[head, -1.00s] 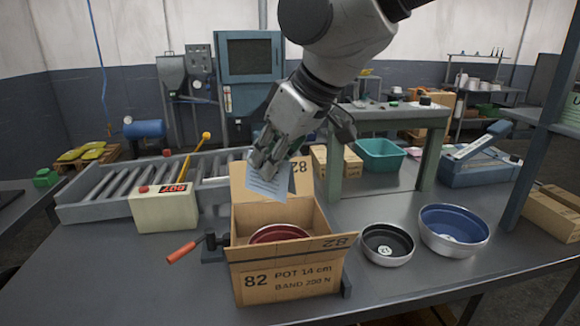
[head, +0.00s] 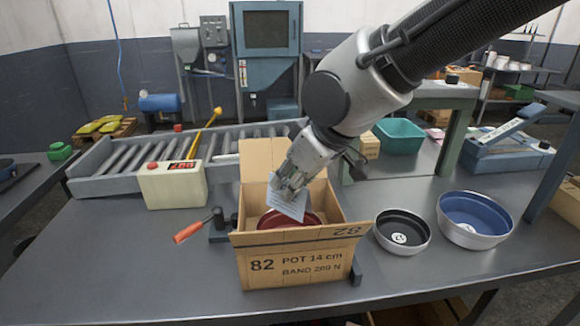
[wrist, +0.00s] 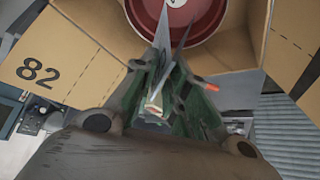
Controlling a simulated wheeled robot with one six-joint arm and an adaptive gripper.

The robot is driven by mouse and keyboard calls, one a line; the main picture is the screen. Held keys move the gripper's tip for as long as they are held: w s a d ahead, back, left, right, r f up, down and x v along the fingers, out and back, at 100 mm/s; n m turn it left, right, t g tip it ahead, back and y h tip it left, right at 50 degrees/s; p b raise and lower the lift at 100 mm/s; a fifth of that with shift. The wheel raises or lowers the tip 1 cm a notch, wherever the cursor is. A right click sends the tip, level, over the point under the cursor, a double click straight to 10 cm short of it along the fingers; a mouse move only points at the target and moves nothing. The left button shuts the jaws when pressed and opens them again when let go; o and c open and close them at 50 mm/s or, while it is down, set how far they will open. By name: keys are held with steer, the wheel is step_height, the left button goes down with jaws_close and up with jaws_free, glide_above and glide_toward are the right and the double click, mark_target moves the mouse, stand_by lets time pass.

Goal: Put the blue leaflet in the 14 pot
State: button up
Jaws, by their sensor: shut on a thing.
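My gripper (head: 290,190) is shut on the pale blue leaflet (head: 287,205) and holds it tilted, just inside the open top of the cardboard box (head: 300,268) marked "82 POT 14 cm". The red pot (head: 268,221) sits in the box, partly hidden behind the leaflet and the front wall. In the wrist view, the red pot (wrist: 188,15) lies beyond the fingertips, and the leaflet (wrist: 163,45) shows thin and edge-on between the fingers. I cannot tell whether the leaflet touches the pot.
A black pan (head: 402,231) and a blue pan (head: 474,218) stand right of the box. A clamp with a red handle (head: 192,231) is at its left. A box with a red button (head: 172,186) and a roller conveyor (head: 120,173) are further left. The front left table is clear.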

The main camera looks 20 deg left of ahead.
mark_target(290, 210)
steer(key=shift+f, duration=3.4)
steer(key=o, duration=0.9)
steer(key=shift+c, duration=0.2)
step_height(290, 210, up, 7)
steer(key=shift+r, duration=0.1)
steer(key=shift+s, duration=0.15)
